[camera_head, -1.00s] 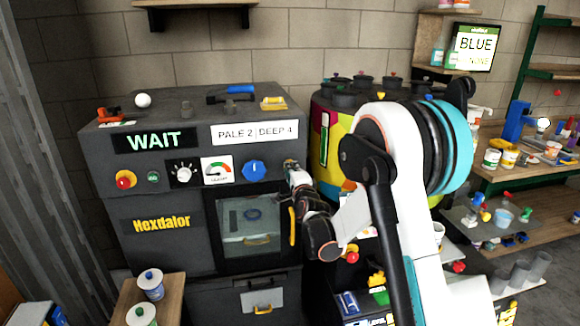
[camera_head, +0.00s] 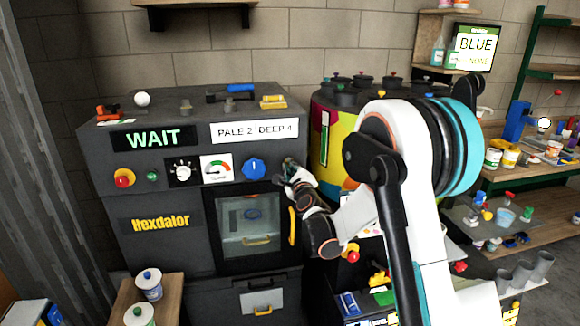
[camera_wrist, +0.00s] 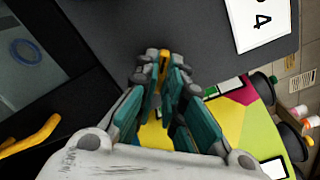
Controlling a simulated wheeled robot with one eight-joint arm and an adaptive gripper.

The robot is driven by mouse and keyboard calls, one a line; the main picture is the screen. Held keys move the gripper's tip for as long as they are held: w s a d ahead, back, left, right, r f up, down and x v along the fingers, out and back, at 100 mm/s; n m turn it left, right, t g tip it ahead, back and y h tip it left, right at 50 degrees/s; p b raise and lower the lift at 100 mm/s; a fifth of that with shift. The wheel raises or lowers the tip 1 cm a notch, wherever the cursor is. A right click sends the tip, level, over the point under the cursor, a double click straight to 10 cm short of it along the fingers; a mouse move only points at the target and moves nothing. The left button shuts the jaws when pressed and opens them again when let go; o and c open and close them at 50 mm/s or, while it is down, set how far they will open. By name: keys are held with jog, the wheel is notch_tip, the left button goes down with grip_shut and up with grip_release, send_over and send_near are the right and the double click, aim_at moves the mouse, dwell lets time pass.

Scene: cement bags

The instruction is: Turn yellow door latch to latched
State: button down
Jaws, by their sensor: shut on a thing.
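The yellow door latch (camera_wrist: 163,64) shows as a small yellow piece between my fingertips in the wrist view. My gripper (camera_wrist: 160,75) is shut on it, at the right edge of the dark machine front. In the head view my gripper (camera_head: 287,170) is just above the upper right corner of the oven door (camera_head: 251,205) and hides the latch. The latch's angle cannot be told. The door looks closed, with a yellow vertical handle (camera_head: 292,226) below my gripper. The handle also shows at the lower left of the wrist view (camera_wrist: 35,135).
The machine front carries a blue knob (camera_head: 254,169), a gauge (camera_head: 217,169) and a red button (camera_head: 125,179). A WAIT display (camera_head: 154,139) is above them. A colourful drum (camera_head: 331,150) stands close on the right. Shelves with cups are further right.

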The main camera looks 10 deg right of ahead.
jog(key=m, duration=0.4)
jog(key=shift+b, duration=0.35)
jog(key=m, duration=0.4)
jog(key=shift+b, duration=0.3)
jog(key=shift+f+m, duration=0.1)
jog(key=shift+m, duration=0.8)
jog(key=c, duration=1.9)
grip_release()
